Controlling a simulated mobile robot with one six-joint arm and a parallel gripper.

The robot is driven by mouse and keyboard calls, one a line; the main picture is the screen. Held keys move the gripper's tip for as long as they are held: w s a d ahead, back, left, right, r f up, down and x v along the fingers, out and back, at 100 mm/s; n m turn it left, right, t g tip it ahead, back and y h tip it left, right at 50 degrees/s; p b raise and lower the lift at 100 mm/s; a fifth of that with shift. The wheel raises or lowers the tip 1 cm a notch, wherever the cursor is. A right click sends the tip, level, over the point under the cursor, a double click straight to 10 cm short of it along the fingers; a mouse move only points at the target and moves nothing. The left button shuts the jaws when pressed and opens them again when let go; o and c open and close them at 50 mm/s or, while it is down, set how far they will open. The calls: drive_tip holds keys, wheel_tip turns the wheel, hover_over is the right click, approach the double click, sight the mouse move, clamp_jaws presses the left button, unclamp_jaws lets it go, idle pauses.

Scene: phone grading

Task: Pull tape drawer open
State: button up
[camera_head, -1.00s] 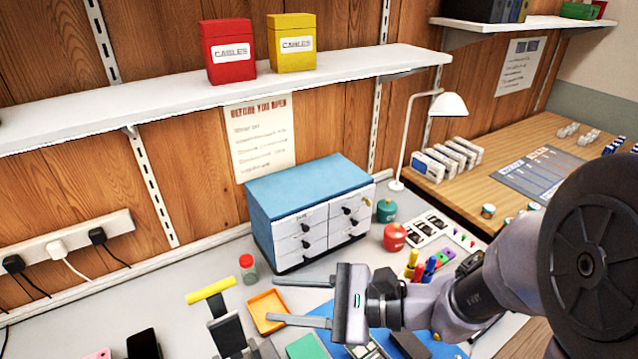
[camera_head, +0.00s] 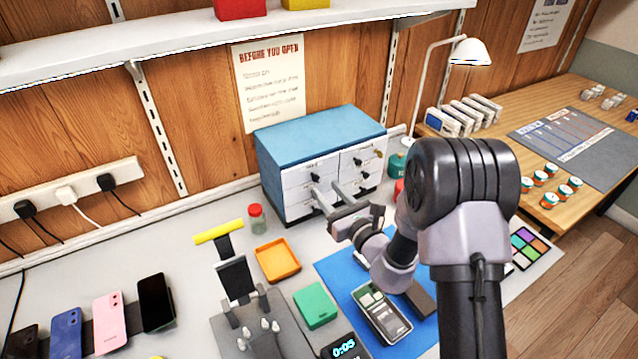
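The drawer cabinet (camera_head: 315,134) has a blue top and white drawer fronts with dark knobs, in two columns. It stands against the wooden wall at the back of the bench. The labels on the drawers are too small to read, so I cannot tell which is the tape drawer. All the drawers look closed. My gripper (camera_head: 326,187) points at the cabinet front, with its two long fingers apart. The fingertips are close to the lower drawers near the middle of the front; I cannot tell whether they touch. The fingers and palm hide part of the lower fronts.
A red-lidded jar (camera_head: 256,217) and an orange tray (camera_head: 277,260) stand left of my gripper. A blue mat (camera_head: 340,268) with an opened phone (camera_head: 383,313) lies below it. A desk lamp (camera_head: 470,52) and a green container (camera_head: 396,163) stand right of the cabinet.

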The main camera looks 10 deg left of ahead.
sight(317, 179)
drive_tip(key=x, duration=0.5)
drive_tip(key=shift+w+a+b, duration=0.1)
drive_tip(key=shift+b, duration=0.25)
clamp_jaws()
idle(1.0)
